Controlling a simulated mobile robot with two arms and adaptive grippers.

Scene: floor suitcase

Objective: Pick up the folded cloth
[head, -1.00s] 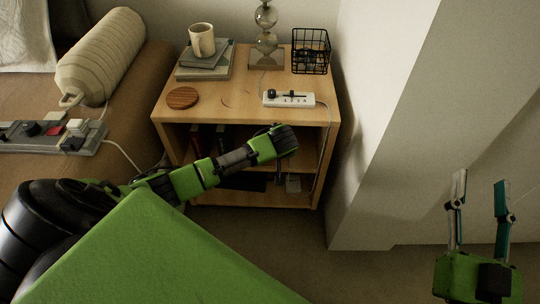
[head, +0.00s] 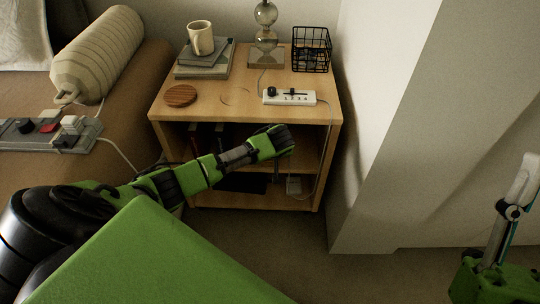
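I see no thing that is clearly a folded cloth in the head view. My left arm reaches in from the left, and its end, the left gripper (head: 279,164), is in front of the nightstand's open shelf. Its fingers are dark and mostly hidden, so I cannot tell their opening. My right gripper (head: 516,205) is at the right edge, low over the floor. One pale finger points up, with a thin teal strip beside it. It is seen nearly edge-on and partly cut off, so its opening is unclear. I see nothing held in it.
A wooden nightstand (head: 225,103) carries a mug (head: 201,38) on books, a round coaster (head: 180,95), a lamp (head: 265,35), a wire basket (head: 311,50) and a white switch panel (head: 290,97). A bed with a bolster (head: 98,55) is left. Bare floor (head: 380,275) lies at lower right.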

